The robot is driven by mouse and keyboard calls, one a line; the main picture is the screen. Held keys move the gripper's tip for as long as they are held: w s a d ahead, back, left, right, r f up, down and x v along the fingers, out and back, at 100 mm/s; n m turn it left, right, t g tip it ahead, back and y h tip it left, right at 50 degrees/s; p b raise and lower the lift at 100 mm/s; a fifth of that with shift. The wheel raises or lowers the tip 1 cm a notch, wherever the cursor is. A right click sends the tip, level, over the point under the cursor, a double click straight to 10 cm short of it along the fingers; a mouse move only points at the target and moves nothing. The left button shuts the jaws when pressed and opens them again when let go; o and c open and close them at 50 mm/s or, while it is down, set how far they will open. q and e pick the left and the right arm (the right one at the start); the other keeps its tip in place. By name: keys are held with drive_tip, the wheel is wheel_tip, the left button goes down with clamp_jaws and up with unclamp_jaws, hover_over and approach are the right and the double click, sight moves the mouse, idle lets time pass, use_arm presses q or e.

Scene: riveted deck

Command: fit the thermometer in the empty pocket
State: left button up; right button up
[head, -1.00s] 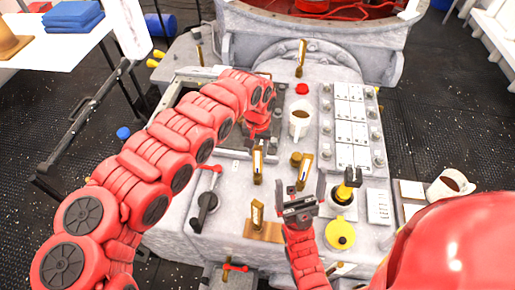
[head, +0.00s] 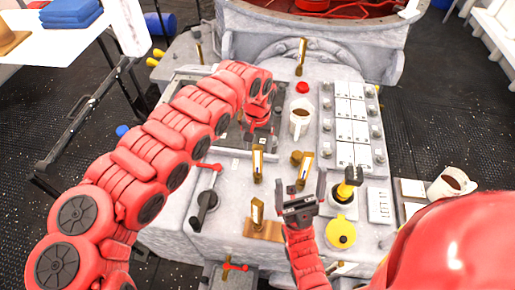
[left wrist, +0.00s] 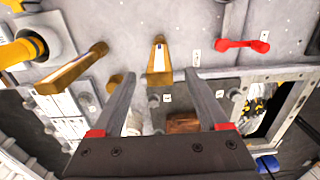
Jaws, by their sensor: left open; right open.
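Several brass thermometers with pale faces stand on the grey machine. One thermometer (head: 258,163) is near the middle; it shows in the left wrist view (left wrist: 159,62), framed beyond my finger tips. A second thermometer (head: 305,168) is to its right, and also shows in the left wrist view (left wrist: 73,70). A third (head: 257,212) stands at a brown block nearer the front. My left gripper (left wrist: 161,76) is open, with nothing seen held; in the head view its arm partly covers it. My right gripper (head: 300,190) is open and empty near the front. I cannot tell which pocket is empty.
A white mug (head: 299,122) stands behind the middle thermometers. A black-and-red lever (head: 207,197) is at left. White switch panels (head: 350,125) line the right.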

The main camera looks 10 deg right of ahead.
use_arm(q)
wheel_tip(320, 180, up, 15)
drive_tip(key=b, duration=0.3)
drive_tip(key=shift+r+b, duration=0.2)
drive_tip(key=shift+b, duration=0.1)
drive_tip(key=shift+s, duration=0.15)
